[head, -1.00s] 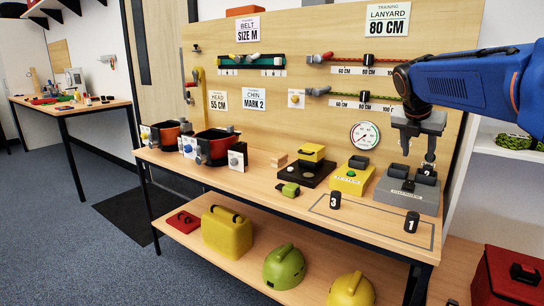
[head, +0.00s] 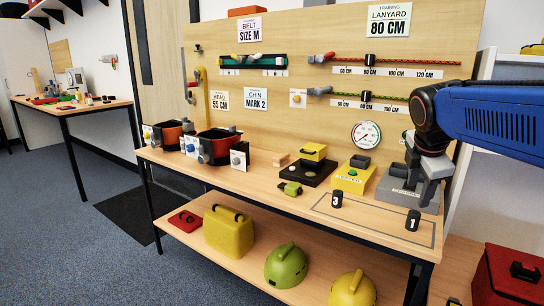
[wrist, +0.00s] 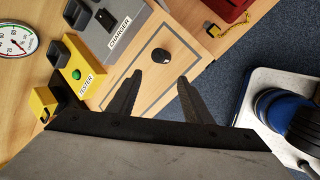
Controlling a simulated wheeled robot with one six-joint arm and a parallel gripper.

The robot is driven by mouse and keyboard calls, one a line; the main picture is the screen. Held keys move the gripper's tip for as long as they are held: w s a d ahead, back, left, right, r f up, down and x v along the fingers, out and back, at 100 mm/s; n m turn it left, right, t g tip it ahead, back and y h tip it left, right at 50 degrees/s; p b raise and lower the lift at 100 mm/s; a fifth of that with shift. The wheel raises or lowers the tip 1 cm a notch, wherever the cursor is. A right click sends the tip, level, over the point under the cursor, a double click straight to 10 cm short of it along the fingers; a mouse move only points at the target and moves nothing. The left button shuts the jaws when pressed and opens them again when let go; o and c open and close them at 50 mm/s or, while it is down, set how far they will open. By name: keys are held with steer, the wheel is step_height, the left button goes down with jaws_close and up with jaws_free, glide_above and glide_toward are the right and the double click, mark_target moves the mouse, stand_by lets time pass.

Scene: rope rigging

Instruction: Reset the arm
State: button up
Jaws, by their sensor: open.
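My gripper (head: 418,178) is at the right end of the bench in the head view, in front of the grey charger (head: 398,196) and hiding part of it. In the wrist view the two dark fingers of my gripper (wrist: 159,80) are spread, with nothing between them. They point over the outlined bench area, where a black numbered block (wrist: 160,57) shows beyond the tips. The charger (wrist: 122,38) is at the upper left there with a black block (wrist: 105,18) on it. My blue arm reaches in from the right in the head view.
The yellow tester (head: 353,178) stands left of the charger. Blocks marked 3 (head: 336,200) and 1 (head: 413,220) stand in the outlined area. The pegboard (head: 330,130) with ropes rises behind. A red box (head: 508,275) is at lower right. Helmets (head: 285,266) sit on the shelf below.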

steer(key=s+a+f+m+y, duration=0.1)
steer(key=s+a+f+m, duration=0.3)
steer(key=s+f+m, duration=0.4)
steer(key=s+a+f+m+y, duration=0.2)
steer(key=s+a+f+m, duration=0.2)
steer(key=s+f+m, duration=0.5)
steer(key=s, duration=0.5)
steer(key=shift+s+m, duration=0.15)
steer(key=shift+m, duration=0.25)
steer(key=shift+a, duration=0.1)
